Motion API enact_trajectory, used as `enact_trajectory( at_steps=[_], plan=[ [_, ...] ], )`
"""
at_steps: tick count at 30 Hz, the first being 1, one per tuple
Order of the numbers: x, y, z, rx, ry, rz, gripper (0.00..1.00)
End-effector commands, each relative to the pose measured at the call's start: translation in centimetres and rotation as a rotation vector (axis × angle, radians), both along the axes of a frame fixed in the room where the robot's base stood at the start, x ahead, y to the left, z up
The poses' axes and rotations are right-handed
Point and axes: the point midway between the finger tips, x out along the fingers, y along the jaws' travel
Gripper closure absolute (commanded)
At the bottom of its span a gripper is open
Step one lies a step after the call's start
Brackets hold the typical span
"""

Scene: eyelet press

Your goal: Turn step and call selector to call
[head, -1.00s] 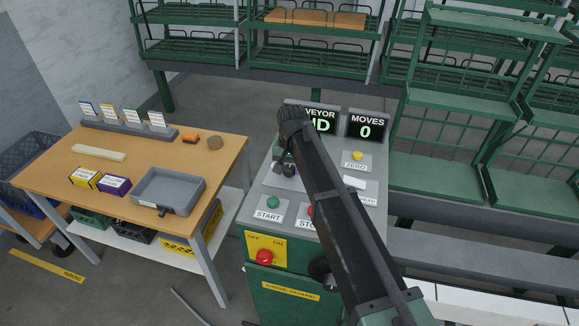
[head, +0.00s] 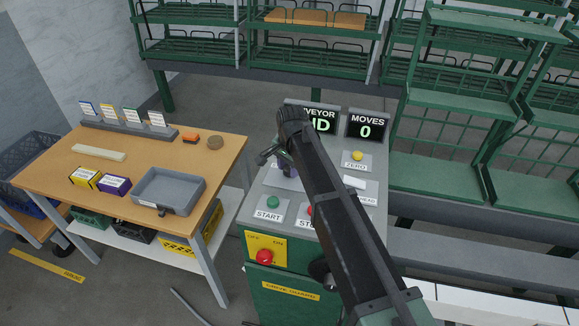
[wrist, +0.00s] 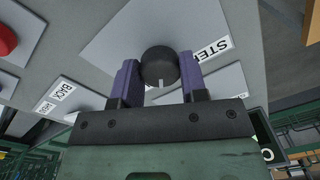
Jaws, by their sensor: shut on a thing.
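The selector knob (wrist: 160,62) is round and black with a white pointer mark, on a light grey plate in the wrist view. Its mark points down the picture, toward my gripper's body. A STEP label (wrist: 210,48), partly cut off by a finger, lies to the knob's right. My gripper (wrist: 160,76) has its two purple fingers shut on the knob, one at each side. In the head view my gripper (head: 286,166) is low over the console's left part, and my arm hides the knob. The call label is not visible.
The console (head: 258,215) also carries a green START button (head: 273,202), a partly hidden red button, a yellow ZERO button (head: 357,156) and a red knob (head: 264,257). Displays stand behind, one reading MOVES 0 (head: 367,127). A wooden table (head: 130,150) with a grey tray (head: 168,190) is left.

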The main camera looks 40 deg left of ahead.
Motion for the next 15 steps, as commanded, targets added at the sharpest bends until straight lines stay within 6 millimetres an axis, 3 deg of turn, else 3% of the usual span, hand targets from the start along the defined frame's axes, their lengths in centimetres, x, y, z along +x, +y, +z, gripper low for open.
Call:
enact_trajectory(
  at_steps=[11,12,15],
  plan=[
    [-0.02,-0.02,-0.01,0.000,0.000,-0.004,0.84],
    [-0.02,-0.02,-0.01,0.000,0.000,-0.004,0.54],
    [-0.02,-0.02,-0.01,0.000,0.000,-0.003,0.39]
  ],
)
